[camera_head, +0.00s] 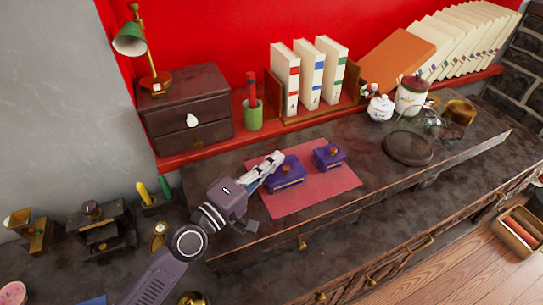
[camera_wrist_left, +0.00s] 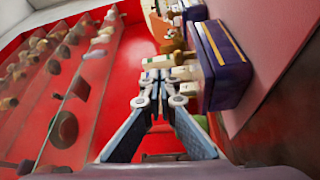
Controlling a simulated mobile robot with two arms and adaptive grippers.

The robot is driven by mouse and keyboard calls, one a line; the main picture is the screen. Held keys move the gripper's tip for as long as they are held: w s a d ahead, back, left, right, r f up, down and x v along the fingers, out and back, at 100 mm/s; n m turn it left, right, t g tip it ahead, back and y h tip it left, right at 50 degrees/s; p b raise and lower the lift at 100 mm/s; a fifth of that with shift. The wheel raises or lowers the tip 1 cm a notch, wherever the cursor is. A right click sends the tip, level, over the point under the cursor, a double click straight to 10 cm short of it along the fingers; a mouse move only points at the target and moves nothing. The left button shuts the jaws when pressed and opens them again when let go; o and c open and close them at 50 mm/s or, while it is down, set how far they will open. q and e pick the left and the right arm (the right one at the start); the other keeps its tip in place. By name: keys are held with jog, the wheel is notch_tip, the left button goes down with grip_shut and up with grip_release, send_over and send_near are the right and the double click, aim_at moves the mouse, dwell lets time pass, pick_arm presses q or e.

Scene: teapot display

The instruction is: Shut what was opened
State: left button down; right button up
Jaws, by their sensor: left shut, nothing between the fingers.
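Two purple boxes stand on a pink mat (camera_head: 318,189) on the dark wooden desk. My left gripper (camera_head: 274,160) is shut and empty at the larger box's back left edge, partly covering that corner. In the left wrist view the shut fingers (camera_wrist_left: 169,72) are beside the larger box (camera_wrist_left: 222,65); I cannot tell if they touch it. My right gripper is out of view.
A small dark drawer cabinet (camera_head: 186,108) with a lamp (camera_head: 140,55) stands behind on the red shelf. A green cup (camera_head: 254,116) and white books (camera_head: 311,75) are beside it. A dark round plate (camera_head: 407,148) lies right. Brass-handled desk drawers (camera_head: 385,262) are in front.

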pick_arm(q)
jog(key=shift+s+f, duration=0.15)
jog(key=shift+f, duration=0.05)
dwell(0.3)
jog(key=shift+r, duration=0.15)
